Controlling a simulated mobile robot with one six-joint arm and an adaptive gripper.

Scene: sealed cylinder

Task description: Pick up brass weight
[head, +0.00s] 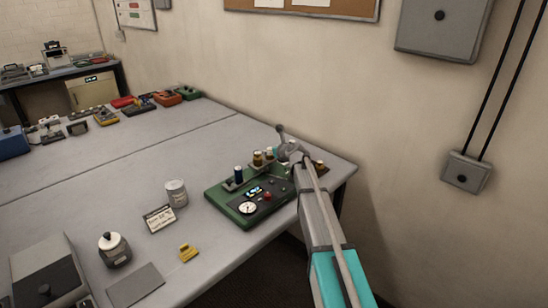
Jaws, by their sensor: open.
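My gripper (290,153) is at the far right end of the grey table, above the back right corner of a green device. Its jaws are open, though small and partly hidden by my arm. A small brass-brown piece (320,166) sits just right of my gripper near the table's right edge. A brass-coloured cylinder (258,158) stands in a row on the device's back edge, left of my gripper. I cannot tell for sure which of these is the brass weight. Nothing clearly shows between the jaws.
The green device (226,205) has a dial, display and a blue cylinder (239,174). The table's middle (110,170) is clear. A wall rises close behind.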

